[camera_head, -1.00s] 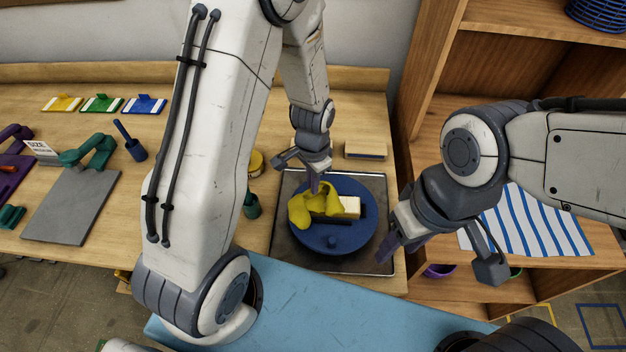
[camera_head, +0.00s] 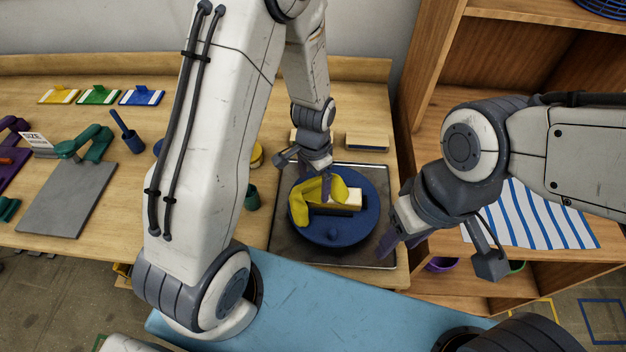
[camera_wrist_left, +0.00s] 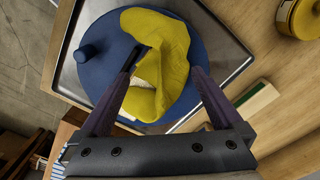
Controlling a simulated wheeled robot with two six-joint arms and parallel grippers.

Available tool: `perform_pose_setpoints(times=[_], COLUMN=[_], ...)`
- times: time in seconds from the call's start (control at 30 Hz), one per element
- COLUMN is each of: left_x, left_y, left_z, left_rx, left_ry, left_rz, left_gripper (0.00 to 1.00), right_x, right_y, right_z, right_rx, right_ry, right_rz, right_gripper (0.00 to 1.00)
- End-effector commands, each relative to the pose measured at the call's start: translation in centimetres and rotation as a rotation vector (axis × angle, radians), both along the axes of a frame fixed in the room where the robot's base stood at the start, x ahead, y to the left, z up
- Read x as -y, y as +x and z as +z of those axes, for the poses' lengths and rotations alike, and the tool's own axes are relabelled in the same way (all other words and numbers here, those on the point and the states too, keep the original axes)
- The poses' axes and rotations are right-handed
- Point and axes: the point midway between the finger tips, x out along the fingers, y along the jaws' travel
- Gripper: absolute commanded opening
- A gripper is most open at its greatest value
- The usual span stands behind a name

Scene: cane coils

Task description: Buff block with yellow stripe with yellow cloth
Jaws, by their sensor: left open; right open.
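The block (camera_head: 349,199), pale on top with a dark lower part, lies on a round blue turntable (camera_head: 333,236) with a small knob. The yellow cloth (camera_head: 300,208) is draped over the block's left part, and its stripe is not visible. In the left wrist view the cloth (camera_wrist_left: 165,55) curves between the fingers, covering most of the block (camera_wrist_left: 140,82). My left gripper (camera_head: 318,188) is open, its fingers down on either side of the cloth and block. My right gripper (camera_head: 398,232) is open and empty, off the turntable's right side.
The turntable stands on a dark tray (camera_head: 285,235) on the wooden bench. A buff and green block (camera_head: 367,141) lies behind it. A wooden shelf (camera_head: 480,130) stands at right.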

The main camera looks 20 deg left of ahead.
Motion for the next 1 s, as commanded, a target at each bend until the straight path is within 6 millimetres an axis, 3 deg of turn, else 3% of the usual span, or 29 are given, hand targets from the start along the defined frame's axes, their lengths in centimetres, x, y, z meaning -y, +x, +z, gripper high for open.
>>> perform_pose_setpoints(times=[0.57, 1.0], left_x=[0.0, 0.0], left_y=[0.0, 0.0], left_z=[-2.4, -2.3], left_rx=[0.0, -0.001], left_ry=[0.0, 0.001], left_rz=[0.0, 0.0], left_gripper=[0.98, 0.04], right_x=[0.0, 0.0], right_y=[0.0, 0.0], right_z=[-1.8, -1.7], right_rx=[0.0, 0.0], right_ry=[0.0, 0.0], right_rz=[0.0, 0.0], right_gripper=[0.5, 0.5])
